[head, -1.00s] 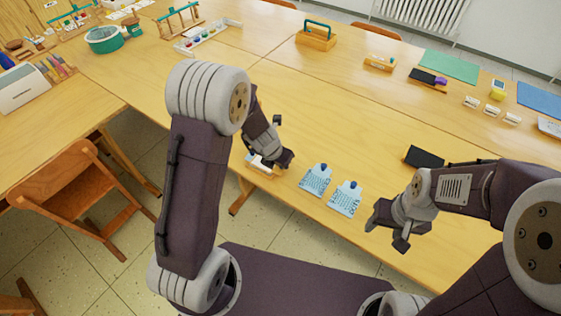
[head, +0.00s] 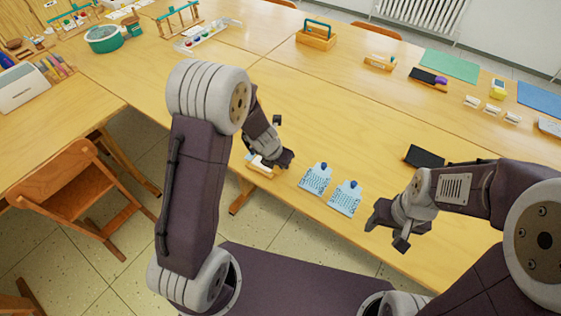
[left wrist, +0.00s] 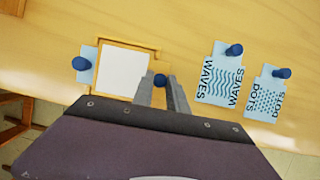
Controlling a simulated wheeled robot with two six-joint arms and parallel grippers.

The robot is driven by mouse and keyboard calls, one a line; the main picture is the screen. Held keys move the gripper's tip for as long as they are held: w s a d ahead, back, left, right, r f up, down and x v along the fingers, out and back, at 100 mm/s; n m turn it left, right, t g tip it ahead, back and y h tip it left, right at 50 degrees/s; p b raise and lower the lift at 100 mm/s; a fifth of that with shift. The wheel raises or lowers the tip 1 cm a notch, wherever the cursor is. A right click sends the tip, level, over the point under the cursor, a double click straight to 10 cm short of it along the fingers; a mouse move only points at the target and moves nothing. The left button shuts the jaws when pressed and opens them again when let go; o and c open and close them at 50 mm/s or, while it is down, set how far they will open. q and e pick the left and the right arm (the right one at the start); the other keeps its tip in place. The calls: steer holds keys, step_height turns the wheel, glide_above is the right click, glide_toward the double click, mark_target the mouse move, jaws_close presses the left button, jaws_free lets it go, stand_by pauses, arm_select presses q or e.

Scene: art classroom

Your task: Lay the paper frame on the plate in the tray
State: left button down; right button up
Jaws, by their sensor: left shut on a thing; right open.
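My left gripper (head: 276,160) is low over the near table edge. In the left wrist view its fingers (left wrist: 160,82) are shut around a blue knob at the right side of the paper frame, a white sheet (left wrist: 123,72) with a thin wood-coloured rim. A light blue plate (left wrist: 86,78) with its own blue knob sticks out to the left from under the frame. The small wooden tray (head: 264,173) is beneath them, mostly hidden. I cannot tell whether frame and plate touch. My right gripper (head: 388,230) is open and empty at the right.
The WAVES plate (left wrist: 218,75) and the DOTS plate (left wrist: 265,97) lie flat to the right of the tray. A black block (head: 425,156) lies farther right. A wooden caddy (head: 316,38) stands at the back. The middle of the table is clear.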

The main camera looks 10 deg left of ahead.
stand_by(0.4)
arm_select(q)
steer(key=c, duration=1.2)
jaws_free()
steer(key=shift+c, duration=0.2)
steer(key=shift+o, duration=1.2)
step_height(320, 180, up, 6)
steer(key=p, duration=0.6)
